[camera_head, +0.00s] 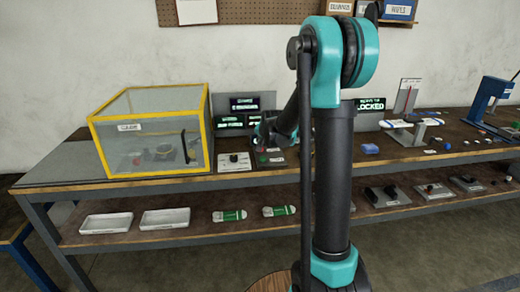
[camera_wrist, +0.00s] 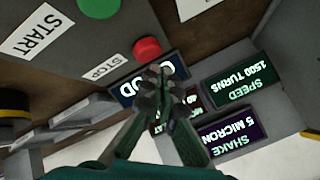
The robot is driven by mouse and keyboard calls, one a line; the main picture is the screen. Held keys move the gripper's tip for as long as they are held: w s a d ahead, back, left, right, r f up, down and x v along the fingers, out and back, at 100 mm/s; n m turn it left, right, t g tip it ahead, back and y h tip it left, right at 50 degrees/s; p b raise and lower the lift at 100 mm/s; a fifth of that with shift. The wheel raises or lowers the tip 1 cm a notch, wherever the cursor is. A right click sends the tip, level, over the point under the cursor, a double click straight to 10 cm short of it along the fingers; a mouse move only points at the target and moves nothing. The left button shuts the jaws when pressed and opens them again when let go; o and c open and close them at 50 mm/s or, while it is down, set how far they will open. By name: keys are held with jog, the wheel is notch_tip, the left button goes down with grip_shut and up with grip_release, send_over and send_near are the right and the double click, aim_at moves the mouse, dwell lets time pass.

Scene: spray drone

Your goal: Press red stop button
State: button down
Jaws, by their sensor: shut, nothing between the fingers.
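The red stop button (camera_wrist: 148,48) shows in the wrist view just above my fingertips, beside a white STOP label (camera_wrist: 103,67). A green button (camera_wrist: 98,8) with a START label (camera_wrist: 38,30) is on the same panel. My gripper (camera_wrist: 162,78) is shut and empty. Its tips appear close to the red button, but I cannot tell whether they touch it. In the head view my gripper (camera_head: 267,134) is small and dark, in front of the screens and above the green button (camera_head: 262,158). My arm hides part of the panel there.
Lit screens, one reading SPEED 1500 TURNS (camera_wrist: 242,82) and one reading SHAKE 5 MICRON (camera_wrist: 231,137), stand near the gripper. A yellow-framed clear box (camera_head: 150,132) is to the left on the bench. A knob panel (camera_head: 234,161) lies between. White trays (camera_head: 106,223) sit on the lower shelf.

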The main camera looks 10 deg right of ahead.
jog(key=shift+f, duration=0.1)
dwell(0.7)
jog(key=shift+f, duration=0.8)
dwell(0.8)
dwell(0.4)
jog(key=shift+r, duration=3.45)
